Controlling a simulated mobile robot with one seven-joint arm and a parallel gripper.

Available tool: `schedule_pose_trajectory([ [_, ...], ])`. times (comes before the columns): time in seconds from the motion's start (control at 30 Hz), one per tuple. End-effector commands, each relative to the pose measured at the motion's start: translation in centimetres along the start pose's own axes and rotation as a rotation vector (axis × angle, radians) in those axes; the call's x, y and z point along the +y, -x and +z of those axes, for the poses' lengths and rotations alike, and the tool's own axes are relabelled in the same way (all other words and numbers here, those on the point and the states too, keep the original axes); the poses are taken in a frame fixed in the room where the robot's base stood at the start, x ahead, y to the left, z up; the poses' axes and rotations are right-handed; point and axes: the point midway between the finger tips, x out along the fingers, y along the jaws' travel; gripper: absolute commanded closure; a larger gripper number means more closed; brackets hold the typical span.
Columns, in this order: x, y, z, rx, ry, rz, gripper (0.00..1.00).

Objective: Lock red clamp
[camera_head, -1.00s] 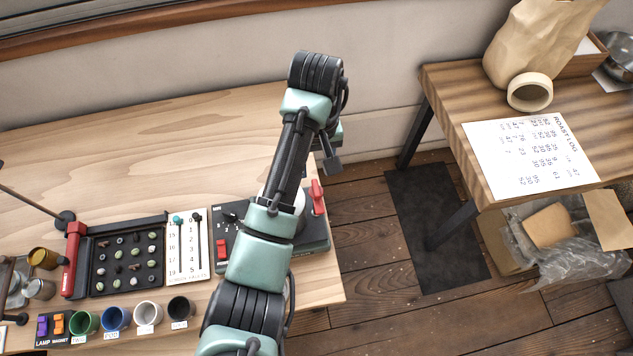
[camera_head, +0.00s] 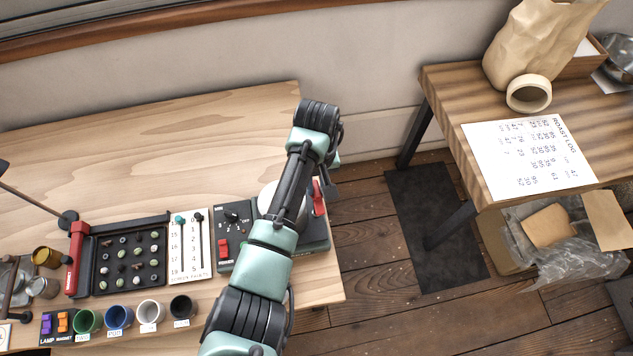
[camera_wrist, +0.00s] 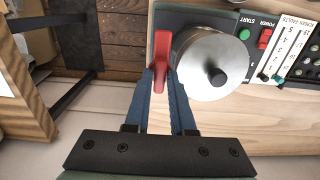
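The red clamp (camera_wrist: 161,52) is a red lever beside a round metal lid (camera_wrist: 212,68) on a dark grinder-like unit; in the wrist view it points down toward my gripper. In the head view the clamp (camera_head: 318,198) shows at the unit's right edge, partly beside my arm. My gripper (camera_wrist: 161,82) has its two blue fingers apart, with the clamp's lower end between them. Whether the fingers touch the clamp I cannot tell. In the head view the fingers are mostly hidden behind my wrist.
The unit (camera_head: 318,242) has a green start button (camera_wrist: 245,34) and a red power switch (camera_wrist: 265,38). A slider panel (camera_head: 189,245), a bean tray (camera_head: 128,287) and several cups stand to the left. A second table (camera_head: 450,95) stands right, across a floor gap.

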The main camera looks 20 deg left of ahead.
Motion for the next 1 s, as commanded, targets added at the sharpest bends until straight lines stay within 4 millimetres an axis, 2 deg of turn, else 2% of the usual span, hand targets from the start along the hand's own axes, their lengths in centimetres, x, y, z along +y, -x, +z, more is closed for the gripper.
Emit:
schedule_pose_trajectory([
  [0.03, 0.00, 0.02, -0.01, 0.000, 0.000, 0.000, 0.89],
  [0.1, 0.00, 0.03, -0.01, 0.000, 0.000, 0.000, 1.00],
  [0.63, 0.05, 0.12, -0.01, 0.000, -0.046, 0.000, 1.00],
  [1.0, 0.05, 0.25, -0.05, 0.000, -0.307, 0.000, 1.00],
])
